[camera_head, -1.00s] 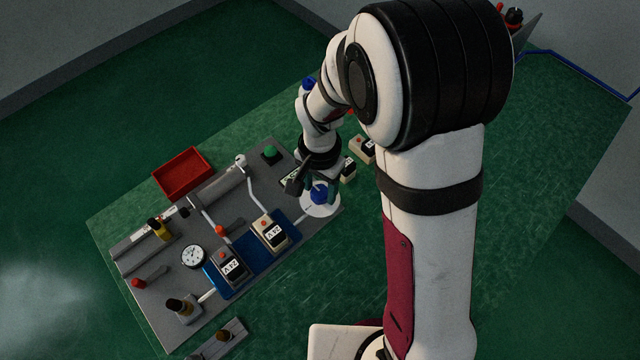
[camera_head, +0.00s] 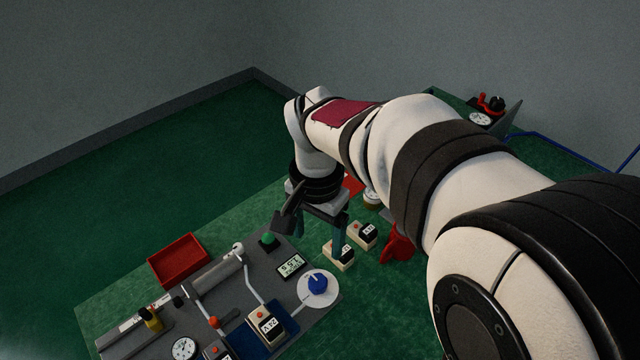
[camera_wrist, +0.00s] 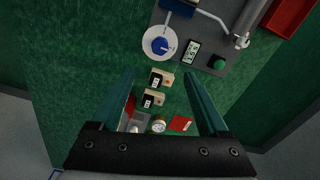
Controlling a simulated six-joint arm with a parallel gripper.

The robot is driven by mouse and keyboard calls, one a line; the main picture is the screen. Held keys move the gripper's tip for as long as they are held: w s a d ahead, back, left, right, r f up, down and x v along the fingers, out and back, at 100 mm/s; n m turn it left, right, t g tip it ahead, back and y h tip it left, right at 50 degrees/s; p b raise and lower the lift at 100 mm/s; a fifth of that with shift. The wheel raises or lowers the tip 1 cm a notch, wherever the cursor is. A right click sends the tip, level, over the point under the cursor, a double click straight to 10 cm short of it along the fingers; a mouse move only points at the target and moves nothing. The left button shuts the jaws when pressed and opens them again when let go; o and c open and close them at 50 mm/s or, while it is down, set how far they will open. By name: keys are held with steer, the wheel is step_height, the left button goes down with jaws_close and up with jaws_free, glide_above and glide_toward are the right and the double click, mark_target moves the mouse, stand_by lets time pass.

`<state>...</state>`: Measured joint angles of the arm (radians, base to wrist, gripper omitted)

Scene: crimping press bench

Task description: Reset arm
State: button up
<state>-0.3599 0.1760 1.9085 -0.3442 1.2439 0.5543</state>
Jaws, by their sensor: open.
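My gripper (camera_head: 318,232) is above the green mat, past the press board's far right corner. In the wrist view my gripper (camera_wrist: 160,88) shows two dark green fingers spread wide apart, with nothing between them in their grasp. Below it, two cream blocks with black-and-white labels lie on the mat: one block (camera_head: 338,256) and another block (camera_head: 362,235). They also show in the wrist view as a block (camera_wrist: 161,80) and a block (camera_wrist: 153,98), well below the fingertips.
The grey press board (camera_head: 215,292) holds a white disc with a blue knob (camera_head: 318,283), a small display (camera_head: 289,266), a green button (camera_head: 268,240), a dial gauge (camera_head: 184,348) and a lever. A red tray (camera_head: 179,259) stands behind it. Bare green mat (camera_head: 385,318) lies to the right.

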steer(key=shift+r, duration=0.55)
steer(key=s+d+y, duration=0.1)
steer(key=s+d, duration=0.3)
steer(key=s, duration=0.5)
steer(key=s+d, duration=0.4)
steer(key=s, duration=0.6)
steer(key=shift+d+f+n+y, duration=0.3)
steer(key=shift+f+y, duration=0.05)
steer(key=shift+y, duration=0.05)
